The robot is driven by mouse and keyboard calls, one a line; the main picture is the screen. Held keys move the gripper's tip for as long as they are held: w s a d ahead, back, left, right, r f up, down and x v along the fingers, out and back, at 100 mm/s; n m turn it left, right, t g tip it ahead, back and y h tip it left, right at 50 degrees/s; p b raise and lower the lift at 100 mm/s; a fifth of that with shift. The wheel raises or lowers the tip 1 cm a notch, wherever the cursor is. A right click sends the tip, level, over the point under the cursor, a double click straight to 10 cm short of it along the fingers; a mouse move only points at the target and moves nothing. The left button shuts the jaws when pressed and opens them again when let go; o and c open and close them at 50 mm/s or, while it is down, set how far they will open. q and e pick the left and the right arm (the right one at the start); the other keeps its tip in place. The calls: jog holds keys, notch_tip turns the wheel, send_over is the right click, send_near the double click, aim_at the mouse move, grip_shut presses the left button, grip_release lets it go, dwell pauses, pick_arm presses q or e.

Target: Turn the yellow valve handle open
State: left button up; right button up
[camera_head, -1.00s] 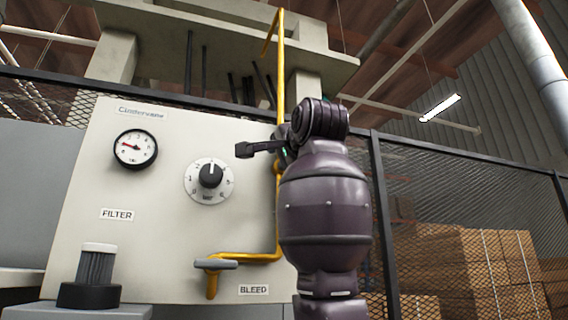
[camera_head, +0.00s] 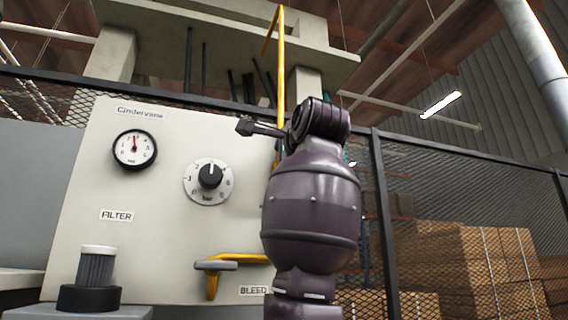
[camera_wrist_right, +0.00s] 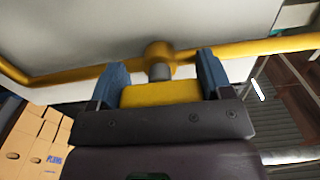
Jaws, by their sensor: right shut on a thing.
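The yellow valve handle (camera_wrist_right: 160,95) sits between the two blue fingers of my right gripper (camera_wrist_right: 162,67), which is shut on it. A grey stem (camera_wrist_right: 160,71) joins the handle to a round yellow valve body on the yellow pipe (camera_wrist_right: 262,47). The pipe (camera_head: 281,70) shows there above the arm. The gauge (camera_head: 135,149) on the pale panel (camera_head: 150,240) has its red needle pointing nearly straight up. My left gripper is not in view.
A black dial knob (camera_head: 210,175) is on the panel left of my arm. A filter (camera_head: 97,268) stands at lower left. A mesh fence (camera_head: 470,180) and cardboard boxes (camera_head: 470,265) are behind at right.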

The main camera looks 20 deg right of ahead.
jog(key=o, duration=0.9)
jog(key=s+b, duration=0.1)
jog(key=s, duration=0.4)
jog(key=s+b, duration=0.1)
jog(key=s, duration=0.5)
jog(key=shift+d, duration=0.2)
